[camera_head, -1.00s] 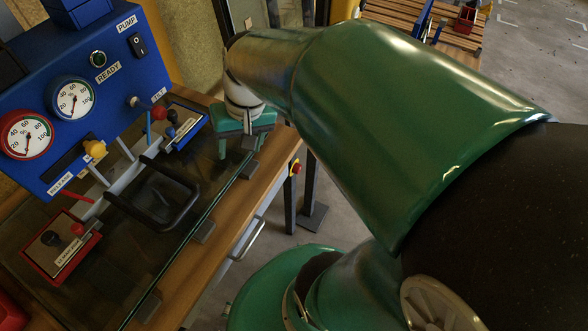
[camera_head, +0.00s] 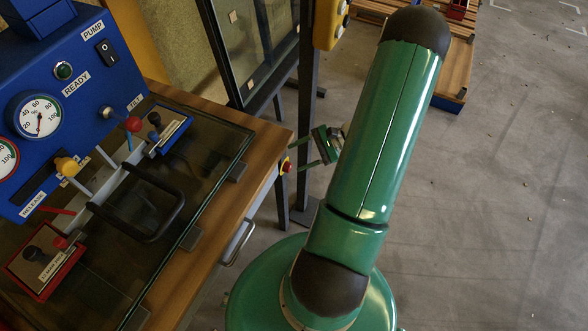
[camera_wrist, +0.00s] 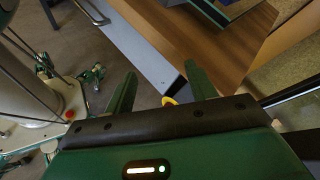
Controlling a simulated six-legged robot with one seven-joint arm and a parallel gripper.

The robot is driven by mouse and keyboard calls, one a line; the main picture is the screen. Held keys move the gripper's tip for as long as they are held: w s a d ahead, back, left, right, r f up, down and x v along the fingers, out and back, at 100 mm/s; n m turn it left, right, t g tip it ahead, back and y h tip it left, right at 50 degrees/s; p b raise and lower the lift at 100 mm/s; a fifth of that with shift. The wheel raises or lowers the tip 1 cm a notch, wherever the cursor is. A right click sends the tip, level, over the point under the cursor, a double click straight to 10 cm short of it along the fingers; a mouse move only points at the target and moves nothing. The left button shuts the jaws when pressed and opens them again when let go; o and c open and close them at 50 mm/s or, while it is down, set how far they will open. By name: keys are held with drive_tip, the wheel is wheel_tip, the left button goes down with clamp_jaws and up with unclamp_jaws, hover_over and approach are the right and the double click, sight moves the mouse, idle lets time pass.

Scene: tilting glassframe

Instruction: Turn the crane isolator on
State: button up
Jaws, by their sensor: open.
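A red knob on a yellow base (camera_head: 286,166) sits on the end face of the wooden table in the head view. No label on it is readable, so I cannot tell for sure that it is the crane isolator. My gripper (camera_head: 295,158) is beyond the table end, its two green fingers pointing left toward that knob. The fingers are open and appear empty. In the wrist view my gripper (camera_wrist: 160,70) shows both fingers apart. A small yellow part (camera_wrist: 168,101) shows between them, mostly hidden by the gripper body. The knob's setting cannot be seen.
The wooden table (camera_head: 262,140) carries a blue pump panel (camera_head: 75,110) with gauges and levers. A yellow control box (camera_head: 330,22) hangs on a dark post behind my gripper. A glass frame (camera_head: 250,50) stands behind the table. Open floor lies right.

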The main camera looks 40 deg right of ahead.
sight(290, 168)
drive_tip(key=s+d+f+m+t+h, duration=0.35)
drive_tip(key=f+m+t, duration=0.2)
drive_tip(key=f, duration=0.25)
drive_tip(key=s+d+f+m+t+h, duration=0.2)
drive_tip(key=s+f+m+t+h, duration=0.1)
drive_tip(key=s+f+m+t, duration=0.4)
drive_tip(key=w+a, duration=0.1)
drive_tip(key=w, duration=0.4)
drive_tip(key=w+a+f+g, duration=0.1)
drive_tip(key=w, duration=0.4)
drive_tip(key=w+a+n+g, duration=0.1)
drive_tip(key=w, duration=0.4)
drive_tip(key=shift+w+a+f+y, duration=0.15)
drive_tip(key=shift+w+a+y, duration=0.1)
drive_tip(key=shift+a, duration=0.1)
drive_tip(key=shift+c, duration=0.5)
drive_tip(key=c, duration=0.9)
